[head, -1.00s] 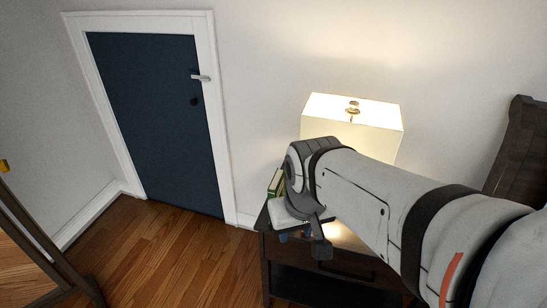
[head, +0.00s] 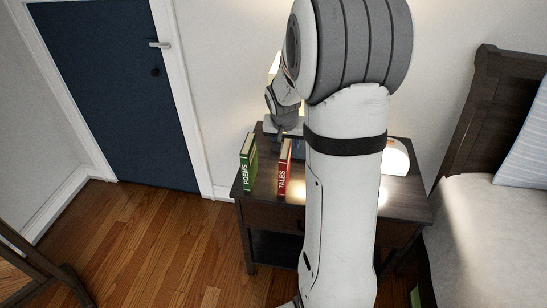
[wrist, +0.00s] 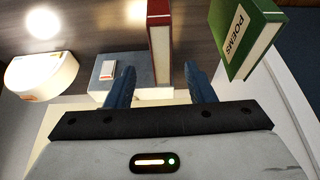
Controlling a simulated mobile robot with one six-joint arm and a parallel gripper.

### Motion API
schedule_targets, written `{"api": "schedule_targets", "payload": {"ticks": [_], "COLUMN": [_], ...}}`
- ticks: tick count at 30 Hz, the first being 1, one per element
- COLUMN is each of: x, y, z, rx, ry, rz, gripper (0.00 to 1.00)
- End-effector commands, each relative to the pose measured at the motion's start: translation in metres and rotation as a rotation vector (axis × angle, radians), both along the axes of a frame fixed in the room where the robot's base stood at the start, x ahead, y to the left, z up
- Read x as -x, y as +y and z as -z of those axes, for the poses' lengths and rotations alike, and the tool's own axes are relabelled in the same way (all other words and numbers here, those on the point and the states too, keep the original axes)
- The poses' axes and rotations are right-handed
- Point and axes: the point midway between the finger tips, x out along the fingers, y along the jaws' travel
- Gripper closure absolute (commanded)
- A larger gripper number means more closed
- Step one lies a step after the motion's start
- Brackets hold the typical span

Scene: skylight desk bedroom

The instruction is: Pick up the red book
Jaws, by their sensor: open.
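The red book (head: 284,170), marked TALES, stands upright on the dark nightstand (head: 408,203), just right of the green book (head: 248,163), marked POEMS. In the wrist view the red book (wrist: 159,18) shows at top centre, with its pale page edges toward the camera. My gripper (wrist: 160,69) is open and empty. Its two blue fingers point toward the red book, which lies between them in the picture; I cannot tell how far off it is. In the head view my gripper is mostly hidden near the lamp, behind the books, and my arm covers the nightstand's middle.
The green book (wrist: 246,35) stands close on the right in the wrist view. A grey-blue block with a small white-and-red piece (wrist: 108,69) sits left of the red book. A white rounded object (head: 396,157) stands on the nightstand's right side. The bed (head: 485,235) is at right.

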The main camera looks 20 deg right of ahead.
Motion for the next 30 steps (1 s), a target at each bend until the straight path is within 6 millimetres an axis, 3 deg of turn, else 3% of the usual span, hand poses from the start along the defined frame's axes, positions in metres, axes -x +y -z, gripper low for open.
{"api": "schedule_targets", "payload": {"ticks": [9,21,30], "x": [-0.015,-0.026,-0.029], "y": [-0.013,-0.014,-0.016], "z": [0.030,0.081,0.087], "rx": [-0.002,-0.003,-0.002], "ry": [-0.009,-0.007,-0.010], "rz": [0.026,0.026,0.025], "gripper": [0.51,0.51,0.51]}}
